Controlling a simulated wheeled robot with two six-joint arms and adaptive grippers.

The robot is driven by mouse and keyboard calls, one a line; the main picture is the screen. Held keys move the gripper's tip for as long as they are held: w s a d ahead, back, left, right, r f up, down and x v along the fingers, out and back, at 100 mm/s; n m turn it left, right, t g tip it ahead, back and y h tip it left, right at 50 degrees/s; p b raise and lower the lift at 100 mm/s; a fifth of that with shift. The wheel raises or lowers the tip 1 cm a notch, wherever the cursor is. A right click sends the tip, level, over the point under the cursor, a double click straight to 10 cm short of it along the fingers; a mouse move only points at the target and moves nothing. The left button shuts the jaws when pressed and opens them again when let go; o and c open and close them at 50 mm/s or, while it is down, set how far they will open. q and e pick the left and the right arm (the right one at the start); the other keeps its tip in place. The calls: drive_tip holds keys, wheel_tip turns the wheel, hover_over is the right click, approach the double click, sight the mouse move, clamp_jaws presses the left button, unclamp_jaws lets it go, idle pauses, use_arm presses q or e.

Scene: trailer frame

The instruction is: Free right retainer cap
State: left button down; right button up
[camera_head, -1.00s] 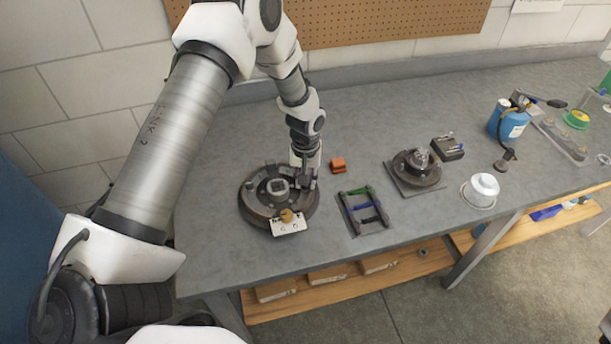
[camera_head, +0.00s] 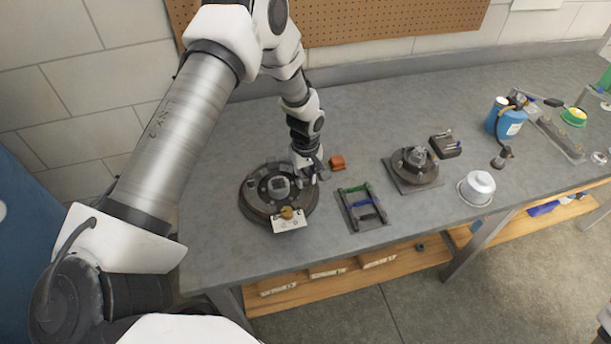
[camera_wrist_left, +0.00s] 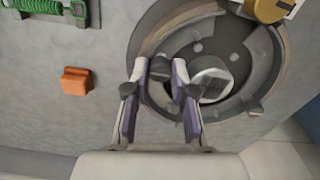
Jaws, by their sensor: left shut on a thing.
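My left gripper (camera_head: 308,176) is over the assembly's right side. In the left wrist view its purple-lined fingers (camera_wrist_left: 160,85) are closed on a small dark grey cap (camera_wrist_left: 160,67) between the tips. Whether the cap still touches the assembly cannot be told.
An orange block (camera_head: 337,161) lies beside the assembly. A yellow knob and white tag (camera_head: 289,222) sit at the assembly's front edge. A second hub assembly (camera_head: 414,168) and white pot (camera_head: 478,188) stand further right.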

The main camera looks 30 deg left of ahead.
sight(305, 180)
use_arm(q)
drive_tip(key=shift+s+f, duration=0.1)
drive_tip(key=c, duration=1)
unclamp_jaws()
drive_tip(key=shift+o, duration=0.2)
wheel_tip(305, 180, up, 12)
